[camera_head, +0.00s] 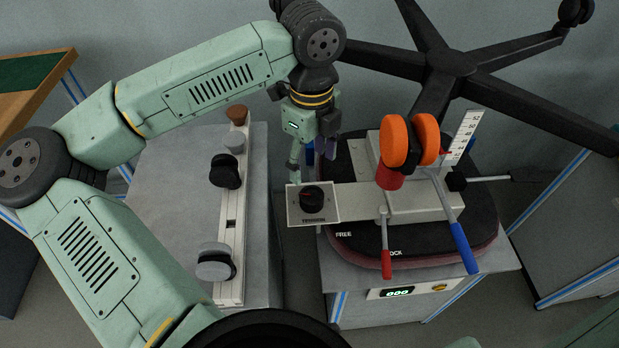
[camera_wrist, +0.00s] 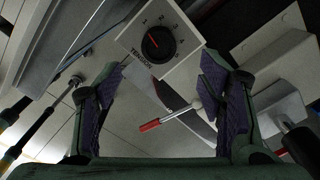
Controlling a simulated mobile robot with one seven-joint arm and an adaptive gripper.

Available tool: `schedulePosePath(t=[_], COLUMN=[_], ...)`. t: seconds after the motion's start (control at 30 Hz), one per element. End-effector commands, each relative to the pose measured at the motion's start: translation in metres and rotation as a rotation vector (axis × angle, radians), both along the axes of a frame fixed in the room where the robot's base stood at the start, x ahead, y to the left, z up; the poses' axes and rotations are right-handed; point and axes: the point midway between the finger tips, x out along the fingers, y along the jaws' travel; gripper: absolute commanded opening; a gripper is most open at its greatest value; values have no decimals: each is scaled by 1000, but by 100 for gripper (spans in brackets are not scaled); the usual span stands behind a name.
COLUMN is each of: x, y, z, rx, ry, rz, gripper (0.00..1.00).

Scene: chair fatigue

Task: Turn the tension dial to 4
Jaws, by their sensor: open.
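The tension dial is a round black knob with a red mark (camera_head: 312,198), set on a pale square plate marked TENSION (camera_head: 330,214). In the wrist view the knob (camera_wrist: 158,43) sits beyond and between my fingers, with small numbers around it on the plate (camera_wrist: 131,38). The red mark seems to lie on the side toward the 1, but its exact setting is hard to read. My gripper (camera_head: 311,165) is open and empty, just behind the plate in the head view. Its two purple-padded fingers (camera_wrist: 160,92) stand wide apart, not touching the knob.
A red-tipped lever (camera_head: 387,250) and a blue-handled lever (camera_head: 461,238) stand right of the dial, near orange discs (camera_head: 395,142). A black chair base (camera_head: 450,65) lies behind. A grey bench (camera_head: 180,190) with a rail of knobs stands left, across a gap.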

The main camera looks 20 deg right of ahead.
Motion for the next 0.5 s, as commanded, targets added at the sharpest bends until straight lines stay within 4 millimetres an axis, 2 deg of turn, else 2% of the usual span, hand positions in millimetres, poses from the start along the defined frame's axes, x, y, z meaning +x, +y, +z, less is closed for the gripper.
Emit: schedulePosePath(t=[0.5], x=[-1], y=[0], z=[-85], rx=[-3], ry=[4], rz=[-1], gripper=[62])
